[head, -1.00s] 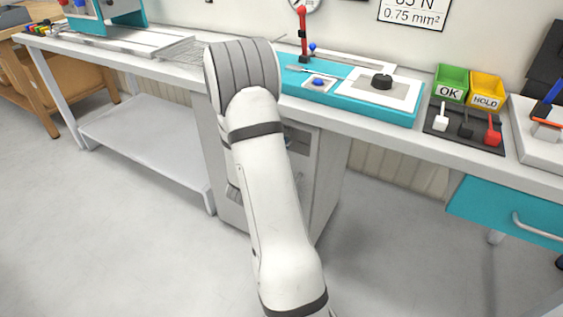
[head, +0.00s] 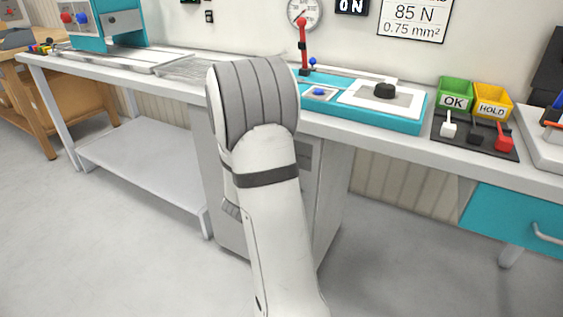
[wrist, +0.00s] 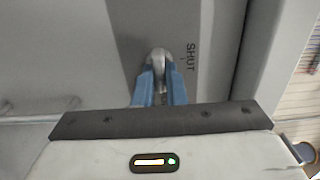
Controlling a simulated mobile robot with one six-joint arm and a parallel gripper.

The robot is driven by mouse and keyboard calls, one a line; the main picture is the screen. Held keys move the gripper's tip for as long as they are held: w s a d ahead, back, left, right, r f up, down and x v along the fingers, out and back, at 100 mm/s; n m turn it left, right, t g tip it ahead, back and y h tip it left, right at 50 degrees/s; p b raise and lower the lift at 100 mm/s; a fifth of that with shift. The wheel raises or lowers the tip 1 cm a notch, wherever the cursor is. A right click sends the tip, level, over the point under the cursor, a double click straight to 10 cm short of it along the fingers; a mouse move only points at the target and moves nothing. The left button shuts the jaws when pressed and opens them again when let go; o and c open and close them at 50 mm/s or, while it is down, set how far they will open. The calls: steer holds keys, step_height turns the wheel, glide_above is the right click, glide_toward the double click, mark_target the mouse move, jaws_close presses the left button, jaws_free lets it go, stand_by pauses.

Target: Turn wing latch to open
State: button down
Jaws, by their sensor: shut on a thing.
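The wing latch (wrist: 161,55) is a small rounded grey metal piece on a grey panel in the wrist view. The printed word SHUT stands just right of it. My gripper (wrist: 160,76) has blue fingers closed on the latch from both sides. The fingers hide part of the latch, so its exact angle is hard to tell. In the head view the grey cabinet (head: 328,190) stands under the bench. My arm covers part of its front, and the gripper and latch are hidden there.
A bar handle (wrist: 40,113) lies left of the gripper in the wrist view. The workbench (head: 400,140) above carries a teal fixture (head: 385,122), an OK bin (head: 455,93), a HOLD bin (head: 492,103) and a lever panel (head: 470,140). A low shelf (head: 140,175) is at left. The floor looks clear.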

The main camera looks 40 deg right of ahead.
steer(key=c, duration=1.5)
jaws_free()
steer(key=shift+s+d+r, duration=0.1)
steer(key=shift+s, duration=0.05)
steer(key=shift+f, duration=0.2)
steer(key=v, duration=0.5)
steer(key=p+v, duration=0.1)
steer(key=v, duration=0.2)
steer(key=shift+r, duration=0.25)
